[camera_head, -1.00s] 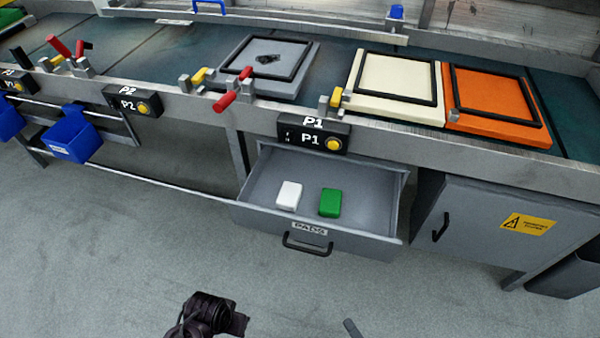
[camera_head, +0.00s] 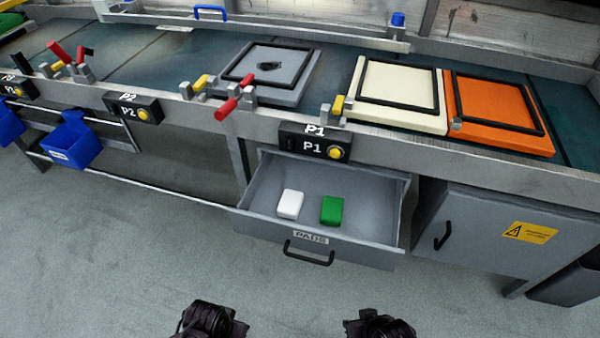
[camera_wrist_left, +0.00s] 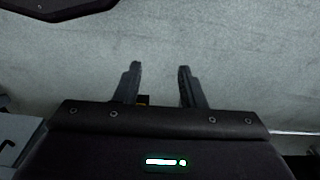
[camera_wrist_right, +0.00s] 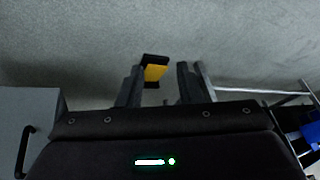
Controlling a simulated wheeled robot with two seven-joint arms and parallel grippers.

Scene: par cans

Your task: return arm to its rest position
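My left gripper (camera_wrist_left: 157,85) has its two fingers apart with only floor between them in the left wrist view. My right gripper (camera_wrist_right: 160,85) also has its fingers apart in the right wrist view. A yellow and black piece shows between and beyond its fingertips; I cannot tell what it is. In the head view both arms show only as dark parts at the bottom edge, low in front of the bench and clear of the drawer. The fingers are not visible there.
A grey drawer (camera_head: 262,222) stands open below the bench, holding a white pad (camera_head: 290,204) and a green pad (camera_head: 332,210). A grey cabinet (camera_head: 480,230) is at right. Blue bins (camera_head: 75,143) hang at left. Grey, cream and orange framed panels lie on the bench. Floor in front is clear.

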